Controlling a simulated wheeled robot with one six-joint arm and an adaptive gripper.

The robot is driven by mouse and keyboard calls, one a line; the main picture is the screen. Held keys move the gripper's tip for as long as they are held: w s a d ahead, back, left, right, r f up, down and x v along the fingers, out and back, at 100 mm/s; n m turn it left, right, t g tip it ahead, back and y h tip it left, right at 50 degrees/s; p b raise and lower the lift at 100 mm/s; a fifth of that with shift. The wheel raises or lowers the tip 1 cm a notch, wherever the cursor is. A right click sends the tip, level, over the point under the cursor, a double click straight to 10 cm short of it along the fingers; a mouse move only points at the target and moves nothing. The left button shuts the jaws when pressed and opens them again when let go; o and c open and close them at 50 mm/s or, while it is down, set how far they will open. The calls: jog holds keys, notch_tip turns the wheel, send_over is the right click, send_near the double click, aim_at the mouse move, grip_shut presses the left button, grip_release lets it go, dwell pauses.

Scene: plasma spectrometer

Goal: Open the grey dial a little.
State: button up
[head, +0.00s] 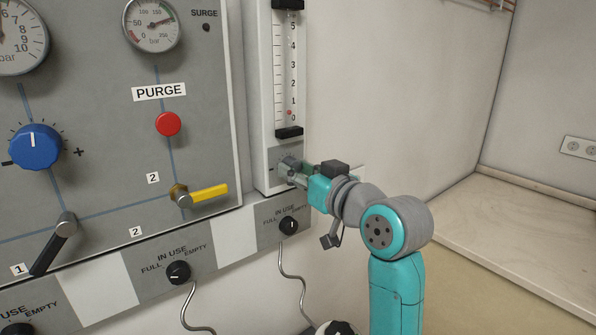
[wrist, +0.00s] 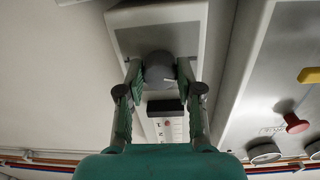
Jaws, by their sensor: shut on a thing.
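The grey dial (wrist: 158,68) sits on the lower part of the flowmeter panel. In the wrist view it lies between the fingertips of my gripper (wrist: 160,74), one finger on each side, and the gripper is shut on it. In the head view the dial (head: 287,166) is partly covered by my gripper (head: 292,172), which reaches it from the right. A pale pointer mark shows near the dial's right edge in the wrist view. Above the dial in the head view is the flowmeter tube (head: 291,70), with a small red float near the bottom of its scale.
Left of the flowmeter is a grey panel with a blue knob (head: 34,146), a red button (head: 168,124), a yellow-handled valve (head: 207,194) and gauges. Black knobs (head: 289,226) with cables sit below.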

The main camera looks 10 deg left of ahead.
jog(key=shift+m, duration=0.5)
jog(key=o, duration=1.2)
jog(key=shift+c, duration=0.2)
jog(key=v, duration=1.2)
